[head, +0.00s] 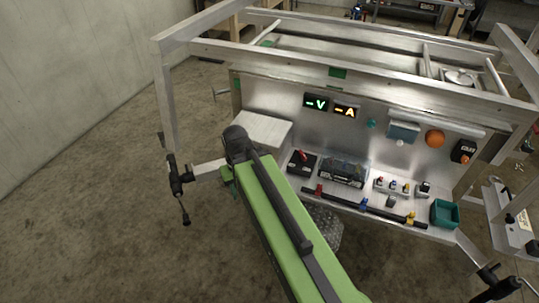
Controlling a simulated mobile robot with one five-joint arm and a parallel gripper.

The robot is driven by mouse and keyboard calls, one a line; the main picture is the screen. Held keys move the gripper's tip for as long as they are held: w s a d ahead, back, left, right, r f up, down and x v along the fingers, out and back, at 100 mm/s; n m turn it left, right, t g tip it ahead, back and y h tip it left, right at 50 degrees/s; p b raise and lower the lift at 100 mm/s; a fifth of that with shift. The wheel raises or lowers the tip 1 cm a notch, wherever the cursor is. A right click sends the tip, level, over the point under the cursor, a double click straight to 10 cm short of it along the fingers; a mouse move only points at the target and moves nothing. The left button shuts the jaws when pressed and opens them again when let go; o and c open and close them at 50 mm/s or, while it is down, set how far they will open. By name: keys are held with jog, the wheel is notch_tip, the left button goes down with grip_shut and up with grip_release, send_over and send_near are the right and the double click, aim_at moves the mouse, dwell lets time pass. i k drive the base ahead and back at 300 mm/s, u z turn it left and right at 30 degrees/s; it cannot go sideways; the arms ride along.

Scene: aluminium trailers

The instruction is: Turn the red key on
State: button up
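A red key (302,155) sits on top of a small black box (301,164) at the left of the metal workbench shelf. Its handle looks tilted, and it is too small to tell which switch position it is in. My green arm crosses the lower middle of the head view and ends in a dark rounded part to the left of the key, apart from it. No gripper fingers can be made out.
An aluminium trailer frame surrounds the bench (270,90). Right of the key are a black battery-like block (343,172), small coloured terminals (392,187) and a teal bin (444,213). Two lit displays (330,106) are on the back panel. The floor at left is clear.

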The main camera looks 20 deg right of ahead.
aim_at(304, 157)
jog(key=z, duration=0.4)
jog(key=k, duration=0.1)
jog(key=u, duration=2.6)
jog(key=k, duration=0.6)
jog(key=z, duration=1.45)
jog(key=i, duration=1)
jog(key=u, duration=0.1)
